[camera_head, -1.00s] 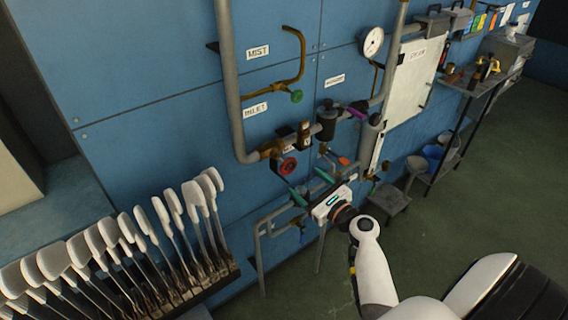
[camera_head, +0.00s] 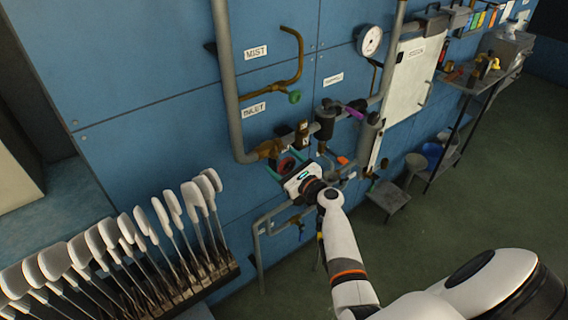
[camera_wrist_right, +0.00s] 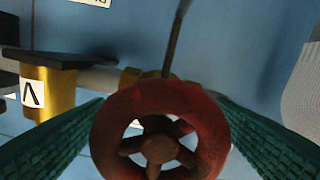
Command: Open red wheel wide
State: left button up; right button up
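The red wheel (camera_head: 286,164) is a small round handwheel on the pipework below the INLET label, partly hidden by my right gripper in the head view. In the right wrist view the red wheel (camera_wrist_right: 160,142) fills the lower middle, with its spokes and hub facing the camera. My right gripper (camera_head: 285,165) has green fingers, open, one on each side of the wheel. In the wrist view the fingers of the right gripper (camera_wrist_right: 160,135) flank the rim; I cannot tell whether they touch it. My left gripper is not in view.
Grey pipes (camera_head: 229,90), a black cylinder (camera_head: 326,120) and a green knob (camera_head: 295,97) are near the wheel. A gauge (camera_head: 369,40) and a white board (camera_head: 408,84) are to the right.

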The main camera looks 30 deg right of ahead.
jog(key=c, duration=0.9)
